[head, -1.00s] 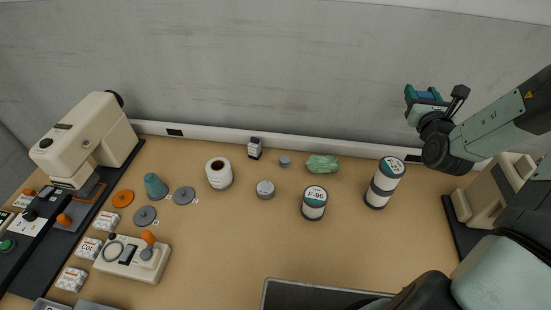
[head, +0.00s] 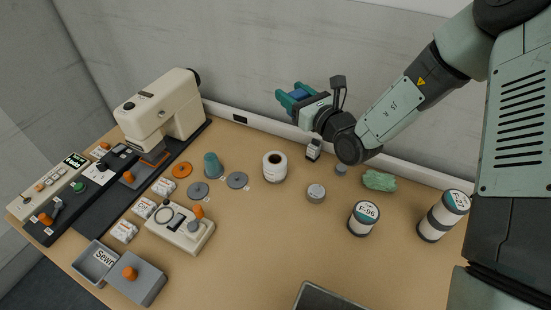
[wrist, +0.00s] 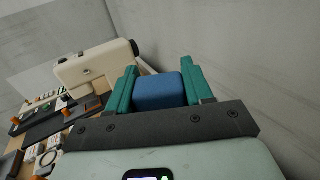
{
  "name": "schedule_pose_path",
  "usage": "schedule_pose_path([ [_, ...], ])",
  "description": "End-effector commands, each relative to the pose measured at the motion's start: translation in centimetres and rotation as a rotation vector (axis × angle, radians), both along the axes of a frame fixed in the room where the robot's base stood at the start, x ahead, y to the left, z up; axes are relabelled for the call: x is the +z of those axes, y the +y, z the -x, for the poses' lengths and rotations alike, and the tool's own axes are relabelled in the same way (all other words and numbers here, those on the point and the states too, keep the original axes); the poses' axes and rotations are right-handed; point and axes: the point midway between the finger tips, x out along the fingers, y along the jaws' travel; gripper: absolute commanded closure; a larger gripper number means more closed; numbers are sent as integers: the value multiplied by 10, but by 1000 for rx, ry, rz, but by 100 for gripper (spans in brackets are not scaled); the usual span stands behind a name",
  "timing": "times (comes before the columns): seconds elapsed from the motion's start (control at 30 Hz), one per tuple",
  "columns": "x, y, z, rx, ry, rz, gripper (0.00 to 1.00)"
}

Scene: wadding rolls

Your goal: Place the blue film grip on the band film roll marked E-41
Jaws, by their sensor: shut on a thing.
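My gripper (head: 292,96) has teal fingers and is raised in front of the back wall. It is shut on the blue film grip (wrist: 158,90), which sits between both fingers in the wrist view; its blue also shows in the head view (head: 301,95). A shorter banded roll (head: 362,220) reads F-96. No label clearly reads E-41. My gripper is well above and left of both rolls.
A white roll (head: 274,168), grey tin (head: 316,194), small bottle (head: 313,151) and green crumpled bundle (head: 379,180) stand on the table. A cream sewing machine (head: 160,115) is at the left. A dark tray (head: 322,299) lies at the front. Bare table lies left of the F-96 roll.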

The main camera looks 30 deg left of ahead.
Motion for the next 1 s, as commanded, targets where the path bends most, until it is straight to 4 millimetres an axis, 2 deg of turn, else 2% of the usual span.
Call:
schedule_pose_path([
  [0.1, 0, 23, 18, 61, 0, 1, 79],
  [0.27, 0, 46, 38, 124, -1, 1, 79],
  [0.5, -35, 45, 37, 119, 4, 1, 79],
  [0.67, -51, 44, 37, 120, 1, 2, 79],
  [0.9, -95, 44, 37, 119, 3, 3, 79],
  [1.0, -108, 44, 37, 119, 0, 3, 79],
])
